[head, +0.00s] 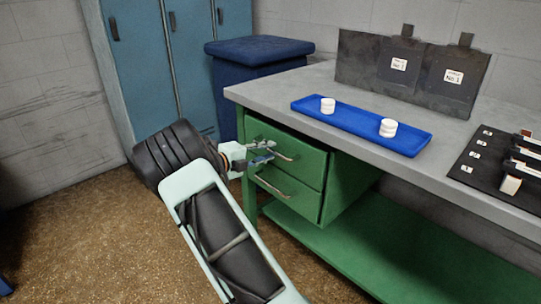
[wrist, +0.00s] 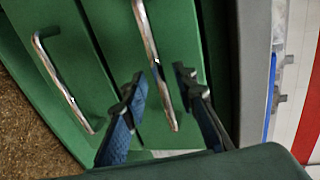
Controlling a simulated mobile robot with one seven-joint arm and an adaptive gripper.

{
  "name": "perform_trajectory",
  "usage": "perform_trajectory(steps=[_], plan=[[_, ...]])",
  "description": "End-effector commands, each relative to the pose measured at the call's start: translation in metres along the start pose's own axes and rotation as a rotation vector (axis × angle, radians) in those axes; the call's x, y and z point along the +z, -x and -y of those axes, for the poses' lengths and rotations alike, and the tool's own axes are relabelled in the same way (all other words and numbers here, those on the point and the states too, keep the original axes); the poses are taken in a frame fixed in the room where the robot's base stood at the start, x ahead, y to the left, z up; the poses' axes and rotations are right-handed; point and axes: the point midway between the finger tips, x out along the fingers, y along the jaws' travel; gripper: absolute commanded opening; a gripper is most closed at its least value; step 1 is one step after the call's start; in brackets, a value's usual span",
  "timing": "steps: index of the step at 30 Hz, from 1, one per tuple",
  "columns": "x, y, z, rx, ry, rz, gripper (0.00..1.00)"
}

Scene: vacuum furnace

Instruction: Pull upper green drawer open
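The upper green drawer (head: 308,163) sits under the left end of the workbench and its front looks flush with the lower one. Its silver bar handle (head: 284,156) also runs between my fingers in the wrist view (wrist: 147,35). My gripper (head: 264,156) is at this handle's left part. In the wrist view my gripper (wrist: 159,76) is open, one dark finger on each side of the handle, with gaps showing. Contact with the handle cannot be told. The lower drawer (head: 305,198) has a similar handle (wrist: 65,85), left of my fingers in the wrist view.
The grey benchtop (head: 270,97) carries a blue tray (head: 350,122) with white discs, dark plates (head: 415,75) and a black panel (head: 480,165). A dark blue bin (head: 258,52) and blue lockers (head: 150,60) stand behind. Brown floor in front of the drawers is open.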

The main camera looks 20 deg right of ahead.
Motion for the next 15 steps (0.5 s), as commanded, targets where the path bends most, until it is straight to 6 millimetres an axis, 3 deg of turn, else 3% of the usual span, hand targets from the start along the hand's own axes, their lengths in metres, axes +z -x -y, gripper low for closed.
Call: perform_trajectory(steps=[6, 15], plan=[[0.000, -0.018, -0.001, 0.000, -0.001, 0.000, 0.26], [0.000, -0.019, 0.000, 0.000, 0.000, 0.001, 0.25]])
